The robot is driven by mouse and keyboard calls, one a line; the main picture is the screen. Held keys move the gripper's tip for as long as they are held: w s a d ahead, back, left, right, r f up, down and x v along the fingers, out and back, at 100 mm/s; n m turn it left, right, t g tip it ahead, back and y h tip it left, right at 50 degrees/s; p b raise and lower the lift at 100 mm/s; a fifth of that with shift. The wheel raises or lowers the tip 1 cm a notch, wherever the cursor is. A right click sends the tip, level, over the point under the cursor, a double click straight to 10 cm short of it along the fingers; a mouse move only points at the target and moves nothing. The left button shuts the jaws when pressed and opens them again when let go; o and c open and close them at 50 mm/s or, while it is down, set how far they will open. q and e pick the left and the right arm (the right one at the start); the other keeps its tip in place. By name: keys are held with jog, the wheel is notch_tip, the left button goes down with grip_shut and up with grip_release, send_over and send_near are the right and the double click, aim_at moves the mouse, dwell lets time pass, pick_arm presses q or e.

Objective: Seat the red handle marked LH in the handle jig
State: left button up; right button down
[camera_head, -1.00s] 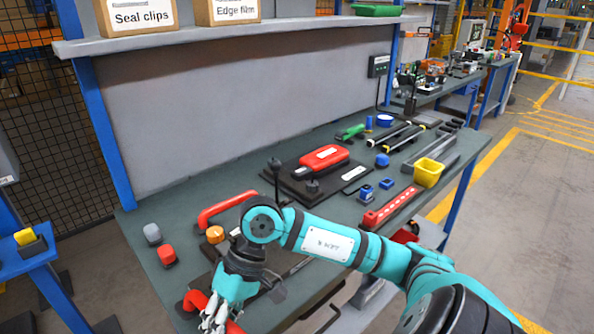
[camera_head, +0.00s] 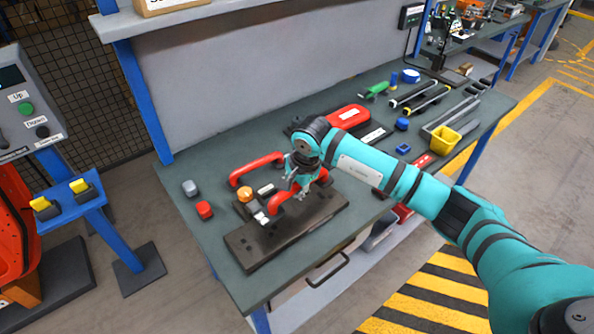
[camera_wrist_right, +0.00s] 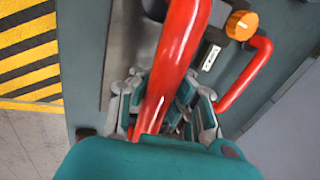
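My right gripper (camera_head: 302,186) is shut around the grip of a red handle (camera_head: 280,199) over the dark handle jig (camera_head: 315,222). In the right wrist view the red handle (camera_wrist_right: 172,60) runs between the fingers (camera_wrist_right: 163,108). Its near end is hidden by the gripper. I cannot tell whether its ends touch the jig, and no LH mark is readable. A second red handle (camera_head: 250,169) lies behind the jig; it also shows in the right wrist view (camera_wrist_right: 248,75). An orange knob (camera_head: 245,194) sits at the jig's back left. My left gripper is out of view.
A grey block (camera_head: 190,188) and a red block (camera_head: 205,210) stand left of the jig. A blue stand (camera_head: 75,210) and a control panel (camera_head: 25,110) are at left.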

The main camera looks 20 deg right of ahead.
aim_at(294, 210)
jog(key=shift+w+r, duration=0.2)
jog(key=shift+w, duration=0.05)
jog(key=shift+d+f, duration=0.1)
jog(key=shift+s+d+b+x, duration=0.1)
jog(key=shift+s+b+x, duration=0.1)
jog(key=shift+b+x, duration=0.55)
jog(key=shift+s+d+b+x, duration=0.1)
jog(key=shift+s+b+x, duration=0.15)
jog(key=shift+x, duration=0.85)
jog(key=shift+s+d+b+x, duration=0.15)
jog(key=shift+b+x, duration=0.35)
jog(key=shift+x, duration=0.45)
jog(key=shift+a+b, duration=0.1)
jog(key=shift+b, duration=0.2)
jog(key=shift+f+b, duration=0.55)
jog(key=shift+f, duration=0.05)
jog(key=c, duration=2)
grip_release()
jog(key=o, duration=0.6)
jog(key=a+v, duration=0.1)
jog(key=v, duration=1.1)
jog(key=shift+d, duration=0.4)
